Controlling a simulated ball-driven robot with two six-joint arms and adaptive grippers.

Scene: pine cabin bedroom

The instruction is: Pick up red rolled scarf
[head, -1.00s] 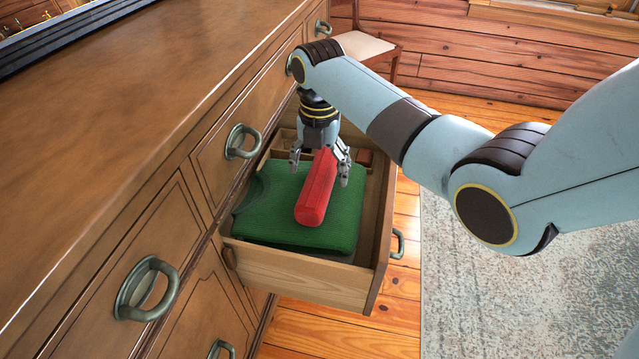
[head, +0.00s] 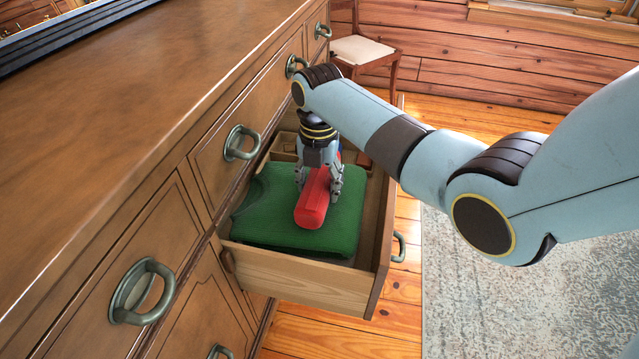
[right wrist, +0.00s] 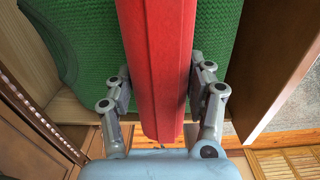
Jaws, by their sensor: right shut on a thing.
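The red rolled scarf (head: 312,203) lies lengthwise on a folded green garment (head: 265,215) inside the open drawer. My right gripper (head: 320,181) points down over the scarf with a finger on each side of it, shut on it. The right wrist view shows the scarf (right wrist: 160,60) running between the two fingers, with the green knit behind it. The far end of the scarf is partly hidden by the gripper. I cannot tell any gap between the scarf and the green garment. My left gripper is not in view.
The drawer (head: 300,275) is pulled out of a brown dresser (head: 130,110), its walls close around the gripper. Wooden dividers stand at its back. A chair (head: 363,48) stands behind, and a grey rug (head: 500,300) lies at the right.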

